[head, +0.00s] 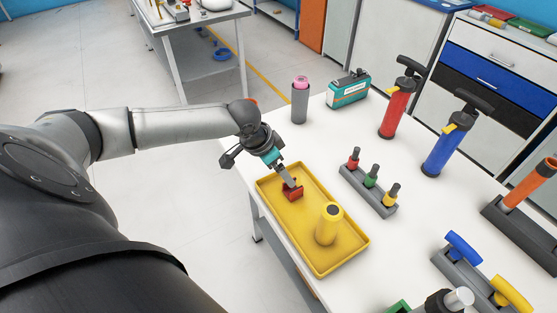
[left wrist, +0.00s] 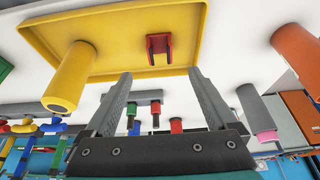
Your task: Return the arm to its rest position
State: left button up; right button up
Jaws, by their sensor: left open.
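My left gripper (head: 289,180) is over the back end of the yellow tray (head: 277,232) on the white table. In the left wrist view its two fingers (left wrist: 160,85) stand well apart with nothing between them. A small red U-shaped piece (head: 293,194) lies in the tray just below the fingertips. It also shows in the left wrist view (left wrist: 159,48), beyond the fingertips. A yellow cylinder (head: 328,226) stands in the tray nearer the front. My left arm reaches in from the left, stretched out over the floor. My right gripper is not in view.
A grey cylinder with a pink top (head: 300,100) and a teal box (head: 348,88) stand behind the tray. A grey rack (head: 367,191) holds red, green and yellow pegs. Red (head: 397,105) and blue (head: 444,143) pumps stand further right. Open floor lies left of the table.

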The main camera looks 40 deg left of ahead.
pick_arm(q)
jog(key=shift+s+r, duration=0.25)
jog(key=shift+r, duration=0.25)
